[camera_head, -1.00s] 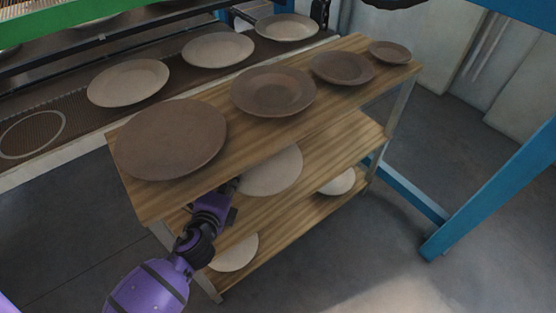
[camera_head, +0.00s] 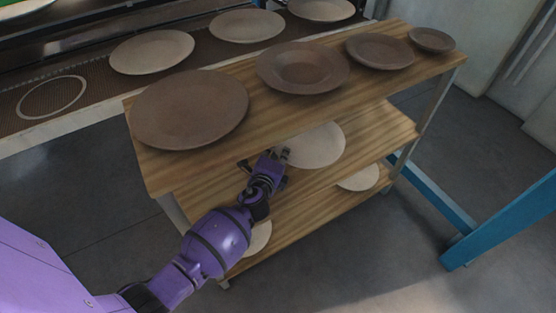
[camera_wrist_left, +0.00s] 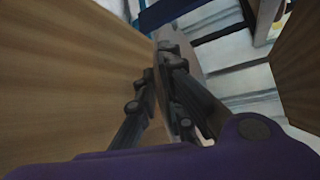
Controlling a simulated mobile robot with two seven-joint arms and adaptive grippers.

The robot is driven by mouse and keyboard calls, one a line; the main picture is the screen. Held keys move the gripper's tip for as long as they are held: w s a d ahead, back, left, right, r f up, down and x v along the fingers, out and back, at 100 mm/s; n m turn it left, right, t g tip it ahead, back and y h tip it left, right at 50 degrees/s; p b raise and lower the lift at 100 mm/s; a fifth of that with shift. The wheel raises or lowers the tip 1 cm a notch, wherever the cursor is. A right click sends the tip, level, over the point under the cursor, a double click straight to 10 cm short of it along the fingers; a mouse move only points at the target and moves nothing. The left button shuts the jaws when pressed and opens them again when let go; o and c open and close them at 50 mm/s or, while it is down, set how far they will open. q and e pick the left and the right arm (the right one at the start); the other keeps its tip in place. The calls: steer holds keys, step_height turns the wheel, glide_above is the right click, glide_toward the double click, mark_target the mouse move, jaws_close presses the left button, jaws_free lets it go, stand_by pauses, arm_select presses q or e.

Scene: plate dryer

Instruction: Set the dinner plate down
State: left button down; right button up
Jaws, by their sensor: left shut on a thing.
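The dinner plate (camera_head: 318,145), pale and round, is level with the middle shelf of the wooden cart in the head view, partly hidden under the top board. My left gripper (camera_head: 281,154) is at its near left edge and shut on its rim. In the left wrist view the black fingers (camera_wrist_left: 168,62) close on the plate's thin edge (camera_wrist_left: 183,58), with wooden boards on both sides. I cannot tell whether the plate touches the shelf. My right gripper is not in view.
The cart's top board (camera_head: 175,172) carries several brown plates, among them a large one (camera_head: 192,108). Pale plates (camera_head: 358,178) lie on the bottom shelf. A dark conveyor (camera_head: 95,88) with pale plates runs behind. A blue post (camera_head: 500,225) stands at the right.

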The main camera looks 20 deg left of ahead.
arm_select(q)
steer(key=f, duration=0.1)
steer(key=f+b, duration=0.2)
steer(key=shift+w+d+f, duration=0.15)
steer(key=shift+w+f, duration=0.1)
steer(key=shift+f, duration=0.1)
steer(key=c, duration=1.9)
jaws_free()
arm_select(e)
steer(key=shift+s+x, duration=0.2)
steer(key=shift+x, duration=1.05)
arm_select(q)
steer(key=shift+o, duration=0.2)
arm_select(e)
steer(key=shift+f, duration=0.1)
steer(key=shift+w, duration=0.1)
